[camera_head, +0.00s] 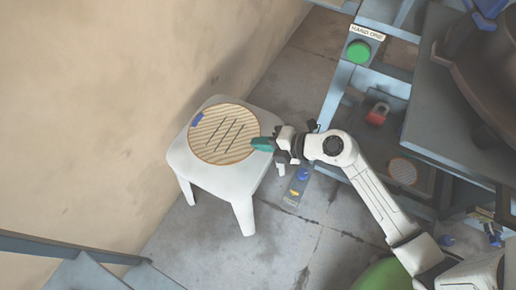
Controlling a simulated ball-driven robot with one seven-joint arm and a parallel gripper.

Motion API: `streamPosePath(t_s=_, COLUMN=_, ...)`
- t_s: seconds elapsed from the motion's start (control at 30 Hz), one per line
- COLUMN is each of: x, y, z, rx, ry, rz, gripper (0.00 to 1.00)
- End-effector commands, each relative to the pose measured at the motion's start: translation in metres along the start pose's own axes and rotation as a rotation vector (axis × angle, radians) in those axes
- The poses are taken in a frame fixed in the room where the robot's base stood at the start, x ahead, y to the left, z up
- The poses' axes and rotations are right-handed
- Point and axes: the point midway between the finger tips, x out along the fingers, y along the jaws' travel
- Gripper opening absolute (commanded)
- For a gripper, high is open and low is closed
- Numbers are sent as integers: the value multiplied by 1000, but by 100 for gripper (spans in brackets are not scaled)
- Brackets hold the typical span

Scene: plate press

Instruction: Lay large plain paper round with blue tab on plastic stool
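A white plastic stool (243,183) stands on the floor by the wall. A large tan paper round (213,146) with fine stripes, a few dark lines and a brown rim lies over its seat. A blue tab (196,119) shows at the round's upper left edge. My gripper (263,144) is at the round's right edge, over the stool's right side. A teal part shows at its tip, touching or just above the rim. I cannot tell whether the fingers are open or shut, or whether they hold the edge.
A blue-grey frame on the right carries a green button (358,51) under a label (367,32). A red padlock (376,115) and a smaller round (402,171) are inside it. A grey tag with a blue knob (303,175) is right of the stool. The floor below the stool is clear.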

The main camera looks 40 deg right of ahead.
Motion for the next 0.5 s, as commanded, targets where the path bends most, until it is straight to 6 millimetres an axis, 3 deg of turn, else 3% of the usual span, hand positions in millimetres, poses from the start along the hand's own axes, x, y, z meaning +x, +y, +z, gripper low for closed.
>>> streamPosePath(t_s=0.1, x=19, y=-13, z=12, rx=0, ry=1, rz=3, gripper=0)
streamPosePath(t_s=0.37, x=30, y=-20, z=23, rx=-1, ry=-1, rz=2, gripper=0)
streamPosePath(t_s=0.5, x=42, y=-35, z=28, rx=0, ry=1, rz=0, gripper=0)
